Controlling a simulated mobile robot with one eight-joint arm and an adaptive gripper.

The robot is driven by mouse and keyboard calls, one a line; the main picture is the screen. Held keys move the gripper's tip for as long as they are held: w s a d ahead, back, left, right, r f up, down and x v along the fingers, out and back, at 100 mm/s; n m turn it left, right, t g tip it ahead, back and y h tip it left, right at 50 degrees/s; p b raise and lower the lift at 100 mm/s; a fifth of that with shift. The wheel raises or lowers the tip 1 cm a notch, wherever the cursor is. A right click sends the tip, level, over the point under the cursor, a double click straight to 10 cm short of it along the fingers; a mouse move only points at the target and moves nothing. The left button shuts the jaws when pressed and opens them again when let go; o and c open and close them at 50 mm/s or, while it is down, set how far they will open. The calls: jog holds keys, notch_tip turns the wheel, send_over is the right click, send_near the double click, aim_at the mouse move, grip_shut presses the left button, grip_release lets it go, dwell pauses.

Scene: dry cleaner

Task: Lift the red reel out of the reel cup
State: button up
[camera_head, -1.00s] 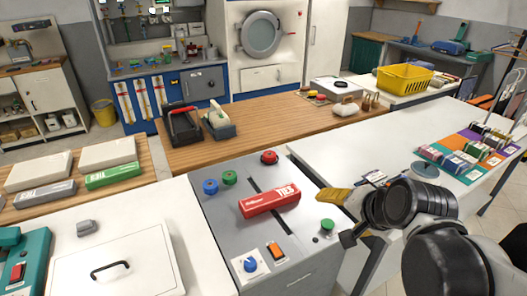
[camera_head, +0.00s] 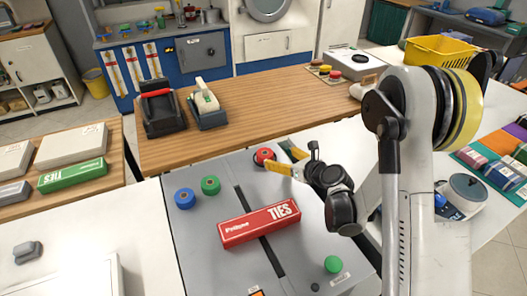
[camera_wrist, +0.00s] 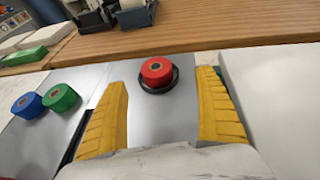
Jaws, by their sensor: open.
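The red reel (camera_head: 264,156) sits at the far edge of the grey machine top. In the wrist view the red reel (camera_wrist: 157,70) stands upright in the dark, ring-like reel cup (camera_wrist: 147,89), its top and upper side showing above the rim. My gripper (camera_head: 279,157) has yellow fingers and is open and empty, just right of the reel in the head view. In the wrist view the reel lies ahead, between the lines of the two spread fingers, near their tips. I cannot tell whether a finger touches it. The cup is mostly hidden in the head view.
A blue reel (camera_head: 185,198) and a green reel (camera_head: 210,186) stand left of the red one. A red TIES box (camera_head: 259,224) lies across the dark slot. A green button (camera_head: 333,264) is at front right. A wooden counter (camera_head: 255,100) with tape dispensers lies behind.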

aim_at(265, 153)
jog(key=b+x, duration=0.1)
jog(key=x, duration=0.3)
jog(key=shift+w+a+f, duration=0.15)
jog(key=shift+a+f, duration=0.1)
jog(key=shift+a, duration=0.05)
jog(key=b+x, duration=0.1)
jog(key=x, duration=0.1)
jog(key=b+x, duration=0.1)
jog(key=x, duration=0.2)
jog(key=shift+a+f, duration=0.2)
jog(key=shift+a, duration=0.1)
jog(key=shift+r, duration=0.1)
jog(key=c, duration=1.3)
